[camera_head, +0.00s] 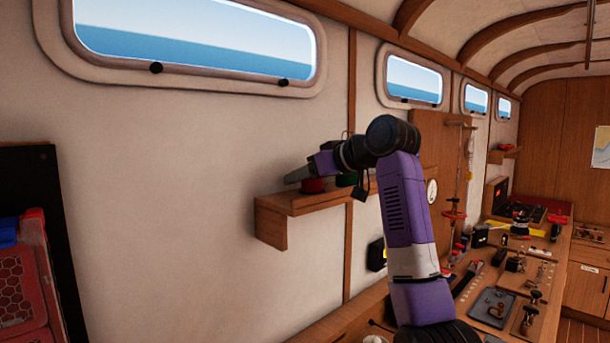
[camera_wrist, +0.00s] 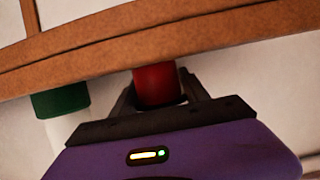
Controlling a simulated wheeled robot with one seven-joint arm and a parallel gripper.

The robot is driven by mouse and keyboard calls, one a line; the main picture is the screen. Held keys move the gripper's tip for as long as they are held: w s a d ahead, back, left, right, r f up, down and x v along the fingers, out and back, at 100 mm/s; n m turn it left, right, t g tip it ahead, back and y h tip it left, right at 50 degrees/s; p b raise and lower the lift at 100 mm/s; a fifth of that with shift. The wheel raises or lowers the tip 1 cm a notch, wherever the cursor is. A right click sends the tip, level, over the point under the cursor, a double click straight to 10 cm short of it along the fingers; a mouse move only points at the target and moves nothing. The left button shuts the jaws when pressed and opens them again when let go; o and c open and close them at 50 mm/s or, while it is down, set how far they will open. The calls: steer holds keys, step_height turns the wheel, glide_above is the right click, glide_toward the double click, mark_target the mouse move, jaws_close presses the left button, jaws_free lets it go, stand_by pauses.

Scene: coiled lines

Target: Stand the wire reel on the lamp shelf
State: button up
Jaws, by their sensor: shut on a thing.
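My gripper (camera_head: 300,174) is over the left part of the wooden lamp shelf (camera_head: 272,212) on the wall. In the wrist view, the fingers (camera_wrist: 158,98) are shut around a short red cylinder, which I take to be the wire reel (camera_wrist: 156,82). The reel also shows as a red round (camera_head: 312,185) just below the fingers in the head view. It looks upright at the shelf, but I cannot tell whether its base touches the board. The shelf (camera_wrist: 225,35) crosses the top of the wrist view. The reel's lower part is partly hidden by my gripper.
A green round thing (camera_head: 346,179) stands on the shelf to the right of the reel, close to my arm. It also shows in the wrist view (camera_wrist: 60,100). A crowded workbench (camera_head: 465,300) lies below right. The shelf's left end looks bare.

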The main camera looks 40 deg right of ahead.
steer(key=shift+f, duration=0.15)
steer(key=o, duration=1.6)
steer(key=shift+c, duration=0.2)
steer(key=b+v, duration=0.2)
steer(key=v, duration=1)
steer(key=shift+r+b, duration=0.2)
steer(key=shift+b, duration=0.15)
